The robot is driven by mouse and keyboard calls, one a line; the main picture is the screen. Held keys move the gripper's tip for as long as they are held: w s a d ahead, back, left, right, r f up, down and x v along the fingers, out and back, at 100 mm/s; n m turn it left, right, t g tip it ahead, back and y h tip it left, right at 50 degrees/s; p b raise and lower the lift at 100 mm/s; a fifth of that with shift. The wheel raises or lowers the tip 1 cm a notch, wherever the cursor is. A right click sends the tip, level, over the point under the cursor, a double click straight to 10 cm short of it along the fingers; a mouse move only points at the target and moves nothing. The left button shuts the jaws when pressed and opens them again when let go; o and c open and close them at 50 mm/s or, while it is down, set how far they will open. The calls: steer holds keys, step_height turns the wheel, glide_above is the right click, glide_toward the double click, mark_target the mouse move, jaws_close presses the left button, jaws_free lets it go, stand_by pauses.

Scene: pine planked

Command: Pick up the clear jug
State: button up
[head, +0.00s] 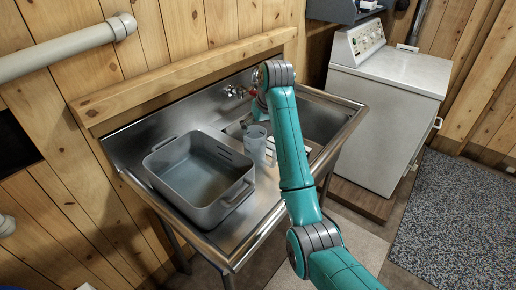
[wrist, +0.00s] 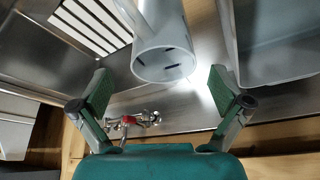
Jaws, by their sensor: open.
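The clear jug (head: 255,143) stands upright on the metal sink's drainboard, just right of a grey tub, in the head view. In the wrist view the jug (wrist: 163,55) shows as a pale, translucent cylinder with a few dark marks inside its round end. My gripper (wrist: 160,92) is open, with one green-padded finger on either side of the jug's line. The jug appears beyond and between the fingertips, and I see no contact. In the head view my gripper is mostly hidden behind my teal arm.
The grey tub (head: 191,194) stands close on the jug's left. A white slatted rack (wrist: 92,22) lies on its other side. The sink's red-handled tap (wrist: 128,121) is on the back wall near my gripper. A white washing machine (head: 385,95) stands to the right.

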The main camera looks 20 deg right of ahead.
mark_target(255, 142)
steer(key=shift+s+x, duration=0.15)
steer(key=shift+x, duration=1.9)
steer(key=shift+s+x, duration=0.1)
steer(key=shift+x, duration=2)
steer(key=shift+a+f, duration=0.1)
steer(key=shift+a, duration=0.05)
steer(key=c, duration=1.1)
